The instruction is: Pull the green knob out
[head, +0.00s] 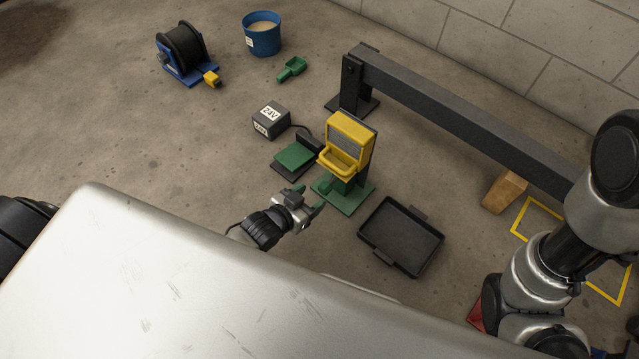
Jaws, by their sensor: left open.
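A yellow-framed unit (348,135) with a grey panel stands on a dark post above a green base plate (355,203). A small rounded green part, which looks like the green knob (326,187), shows low at the unit's left side, under the yellow tray-like lip. Its exact shape is too small to tell. My left gripper (310,198) is open just to the lower left of this part, its fingers pointing toward it. I cannot tell whether a finger touches it. My right arm shows at the right edge, but its gripper is not in view.
A green-topped pad (294,157) and a 24V box (271,120) lie left of the unit. A black tray (401,238) lies to its right. A dark beam (450,112) runs behind. A wooden block (504,191), blue bucket (262,34), green scoop (292,69) and cable reel (183,48) stand farther off.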

